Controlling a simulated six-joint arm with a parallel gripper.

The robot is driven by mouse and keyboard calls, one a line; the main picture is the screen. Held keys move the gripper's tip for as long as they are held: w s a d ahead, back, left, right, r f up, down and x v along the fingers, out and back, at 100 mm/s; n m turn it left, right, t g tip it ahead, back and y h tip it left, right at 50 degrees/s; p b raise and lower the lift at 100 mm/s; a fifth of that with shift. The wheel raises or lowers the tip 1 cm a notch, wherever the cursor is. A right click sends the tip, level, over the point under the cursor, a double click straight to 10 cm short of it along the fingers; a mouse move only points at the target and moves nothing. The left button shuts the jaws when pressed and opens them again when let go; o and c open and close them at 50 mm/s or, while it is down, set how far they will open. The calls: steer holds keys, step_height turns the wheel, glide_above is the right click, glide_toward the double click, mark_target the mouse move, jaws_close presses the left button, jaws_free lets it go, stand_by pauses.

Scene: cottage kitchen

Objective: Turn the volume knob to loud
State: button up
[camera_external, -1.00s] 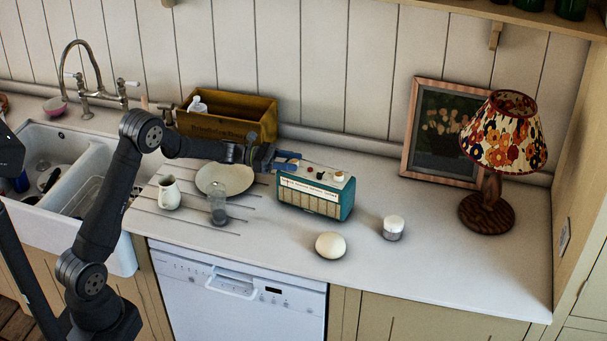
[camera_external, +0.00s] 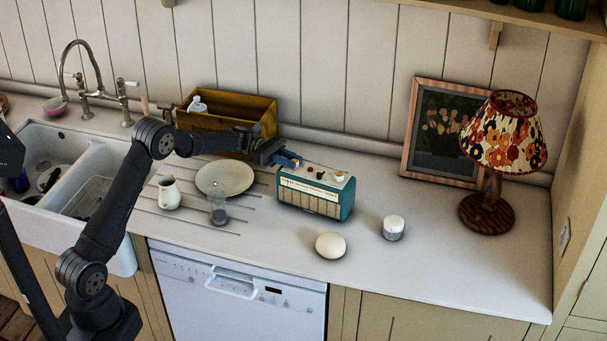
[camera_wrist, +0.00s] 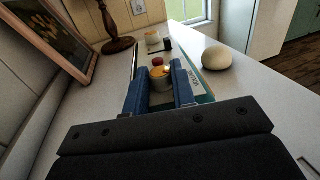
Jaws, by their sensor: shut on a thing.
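A teal radio (camera_external: 312,199) with a cream front stands on the counter. Its grey top carries a red knob (camera_external: 310,169), a small dark part and a cream knob (camera_external: 340,176) at the right end. My gripper (camera_external: 292,161) is at the radio's left end, low over its top. In the wrist view the blue fingers of my gripper (camera_wrist: 160,88) are shut around a pale round knob (camera_wrist: 160,83), with the red knob (camera_wrist: 158,62) just beyond. In the external view my gripper hides the held knob. I cannot read any loudness marking.
A round cream object (camera_external: 330,245) and a small lidded jar (camera_external: 393,228) stand in front and to the right. A plate (camera_external: 225,178), a jug (camera_external: 169,192) and a glass (camera_external: 218,210) are left of the radio. A wooden crate (camera_external: 252,115) is behind my gripper.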

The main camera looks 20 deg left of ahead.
steer(key=shift+m+g, duration=0.4)
steer(key=shift+g, duration=0.2)
steer(key=o, duration=1)
steer(key=shift+w, duration=0.1)
steer(key=shift+w+a, duration=0.1)
steer(key=shift+a, duration=0.3)
steer(key=a+r, duration=0.1)
steer(key=r, duration=0.1)
steer(key=w+a+r, duration=0.1)
steer(key=r, duration=0.1)
steer(key=a+r, duration=0.2)
steer(key=r, duration=0.1)
steer(key=shift+w, duration=0.2)
